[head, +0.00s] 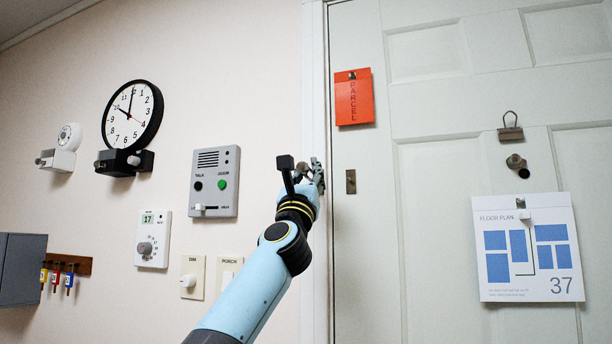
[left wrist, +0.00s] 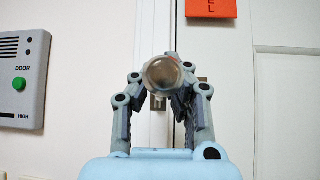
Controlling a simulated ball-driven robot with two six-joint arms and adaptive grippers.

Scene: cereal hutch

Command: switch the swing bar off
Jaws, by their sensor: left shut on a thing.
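My left gripper (head: 312,172) is at the door frame beside the door's edge, seen from behind in the head view. In the left wrist view my left gripper (left wrist: 163,90) has its fingers closed around the swing bar (left wrist: 163,74), whose round, brownish metal end faces the camera. The rest of the bar is mostly hidden behind the fingers. A small brown metal plate (head: 350,181) sits on the door just right of the gripper, apart from it. My right gripper is not in view.
The pale door (head: 430,180) carries an orange parcel tag (head: 354,105), a door knob (head: 516,162) and a floor plan (head: 527,285). A grey intercom (head: 214,190) is on the wall left of my arm. Dimmer (head: 188,281) and porch switch plates (head: 229,271) sit below it.

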